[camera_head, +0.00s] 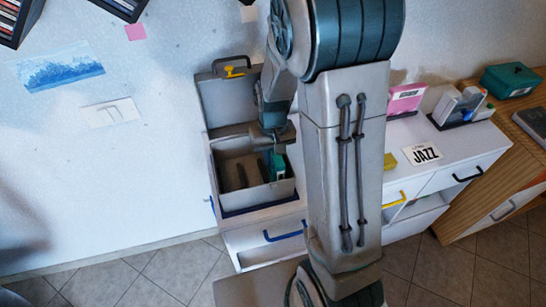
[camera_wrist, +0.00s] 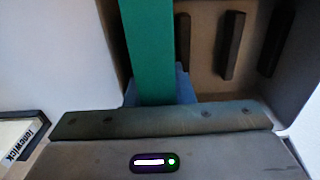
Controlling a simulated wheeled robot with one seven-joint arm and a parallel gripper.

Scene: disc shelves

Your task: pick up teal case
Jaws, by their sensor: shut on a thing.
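The teal case (camera_head: 279,166) shows as a small piece inside the open grey box (camera_head: 263,197), near its right side. In the wrist view the teal case (camera_wrist: 148,45) is a long flat green strip running up from my gripper. My gripper (camera_head: 271,152) reaches down into the box and is shut on the case. In the wrist view bluish finger parts of my gripper (camera_wrist: 158,88) show on both sides of the case. My arm hides part of the box's right side and the table behind it.
The box lid (camera_head: 228,100) stands open behind, with a yellow latch. Dark dividers (camera_wrist: 232,45) line the box inside. To the right are a pink case (camera_head: 405,99), a JAZZ sign (camera_head: 422,154), a disc holder (camera_head: 462,106) and a green box (camera_head: 510,80).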

